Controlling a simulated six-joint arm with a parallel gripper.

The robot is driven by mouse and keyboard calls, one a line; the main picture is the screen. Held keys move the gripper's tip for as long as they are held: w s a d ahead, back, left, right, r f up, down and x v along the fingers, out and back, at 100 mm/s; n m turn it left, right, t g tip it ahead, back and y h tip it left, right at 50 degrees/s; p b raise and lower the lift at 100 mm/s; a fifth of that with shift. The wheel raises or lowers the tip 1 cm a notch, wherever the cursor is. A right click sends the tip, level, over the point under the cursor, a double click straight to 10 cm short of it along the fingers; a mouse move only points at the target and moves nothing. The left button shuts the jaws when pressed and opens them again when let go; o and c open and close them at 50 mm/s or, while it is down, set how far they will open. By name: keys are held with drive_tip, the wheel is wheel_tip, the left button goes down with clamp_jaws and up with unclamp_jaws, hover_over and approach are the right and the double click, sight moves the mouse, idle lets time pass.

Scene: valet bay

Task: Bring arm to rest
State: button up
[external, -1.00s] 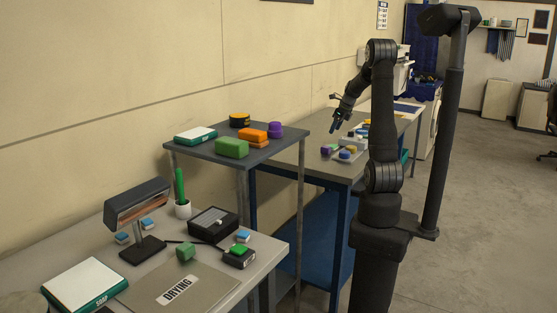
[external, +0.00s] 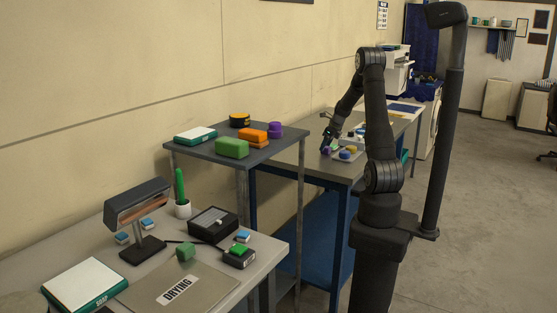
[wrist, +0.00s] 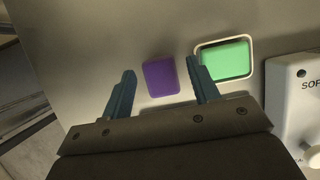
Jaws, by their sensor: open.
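My gripper (wrist: 162,90) is open, its two blue-grey fingers spread apart in the wrist view. A purple block (wrist: 160,78) lies on the grey surface between and just beyond the fingertips, with nothing gripped. In the external view my gripper (external: 327,146) is low over the far grey table (external: 312,163), close to the purple block (external: 326,151). Whether the fingers touch the block cannot be told.
A green block (wrist: 226,60) sits in a white-rimmed tray right of the fingers. A white box with a knob (wrist: 299,100) is at the right edge. The middle table (external: 205,152) holds several coloured blocks. The near desk has a lamp (external: 138,203).

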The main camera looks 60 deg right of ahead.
drive_tip(key=shift+r, duration=1)
